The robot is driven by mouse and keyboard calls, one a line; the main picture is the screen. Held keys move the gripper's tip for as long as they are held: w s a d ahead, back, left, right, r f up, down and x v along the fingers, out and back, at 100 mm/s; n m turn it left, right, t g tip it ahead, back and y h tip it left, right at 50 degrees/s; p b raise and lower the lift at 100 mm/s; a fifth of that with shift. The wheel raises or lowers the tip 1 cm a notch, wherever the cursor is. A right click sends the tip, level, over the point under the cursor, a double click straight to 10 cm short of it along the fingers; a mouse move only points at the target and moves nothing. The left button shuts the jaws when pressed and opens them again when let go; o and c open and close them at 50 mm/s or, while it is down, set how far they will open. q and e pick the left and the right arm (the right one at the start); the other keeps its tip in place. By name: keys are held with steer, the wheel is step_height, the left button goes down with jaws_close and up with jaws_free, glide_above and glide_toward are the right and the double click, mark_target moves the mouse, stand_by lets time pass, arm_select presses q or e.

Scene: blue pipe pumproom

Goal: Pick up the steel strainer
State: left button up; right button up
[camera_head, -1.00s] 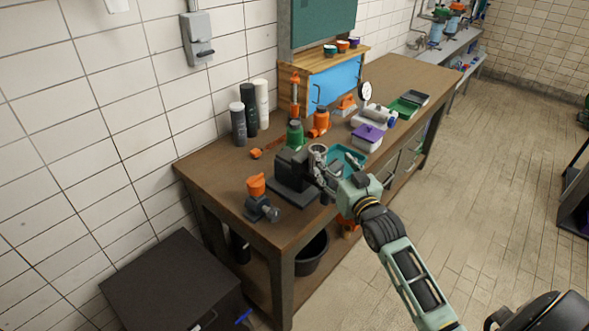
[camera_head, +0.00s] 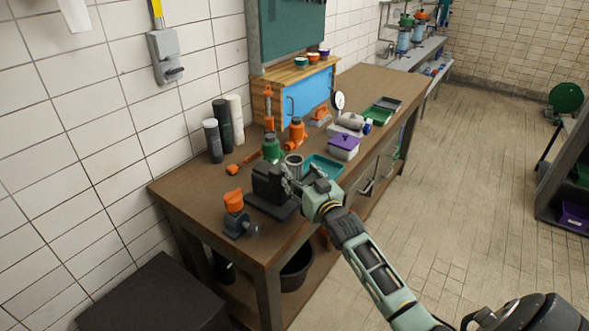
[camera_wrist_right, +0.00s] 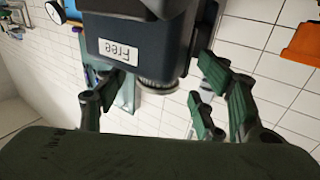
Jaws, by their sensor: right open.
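A grey metal cylinder with an open top, which looks like the steel strainer (camera_head: 294,161), stands upright by the black block-shaped stand (camera_head: 268,184) near the bench's front edge. My right gripper (camera_head: 291,181) is just in front of it, beside the stand, and hides its lower part. In the wrist view, the right gripper (camera_wrist_right: 155,102) has its green-padded fingers spread with nothing between the tips. Contact cannot be told. My left gripper is out of view.
An orange-topped fitting (camera_head: 234,212) stands left of the stand. A green bottle (camera_head: 271,148) is behind, and a teal tray (camera_head: 322,167) lies to the right. A white box with a purple lid (camera_head: 344,145) is farther right.

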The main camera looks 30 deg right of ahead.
steer(key=shift+w, duration=0.55)
steer(key=shift+w+f, duration=0.1)
steer(key=shift+w, duration=0.15)
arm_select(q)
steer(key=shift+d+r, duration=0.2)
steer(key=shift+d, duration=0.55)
arm_select(e)
steer(key=shift+s+d, duration=0.1)
steer(key=shift+d, duration=0.05)
steer(key=shift+c, duration=0.2)
steer(key=shift+c, duration=1)
steer(key=c, duration=0.6)
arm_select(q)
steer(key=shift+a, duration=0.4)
arm_select(e)
steer(key=c, duration=0.5)
